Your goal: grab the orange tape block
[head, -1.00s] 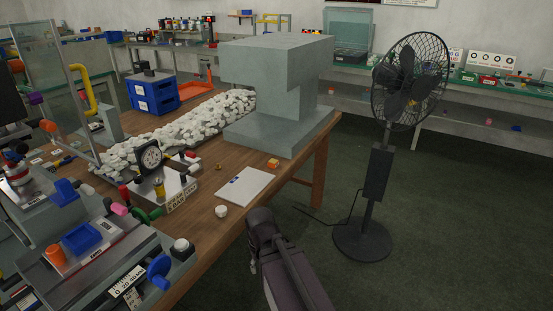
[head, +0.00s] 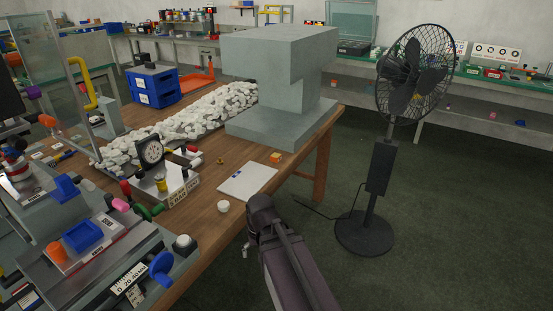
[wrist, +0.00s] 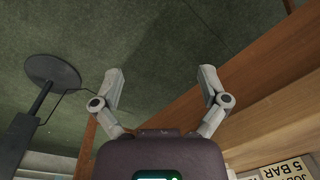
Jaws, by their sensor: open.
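A small orange block (head: 275,157) sits on the wooden table near its right edge, in front of the grey machine in the head view. My arm reaches up from the bottom of the head view, and my gripper (head: 246,251) shows only in part there, beside the table's front edge and short of the block. In the wrist view my gripper (wrist: 162,88) has its two fingers spread wide, with nothing between them. Floor and the table edge lie beyond the fingers. The block does not show in the wrist view.
A white sheet (head: 248,180) and a small white cap (head: 223,206) lie near the table edge. A large grey machine (head: 283,80) stands behind the block. A black fan (head: 380,160) stands on the floor to the right. A gauge unit (head: 165,185) stands left.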

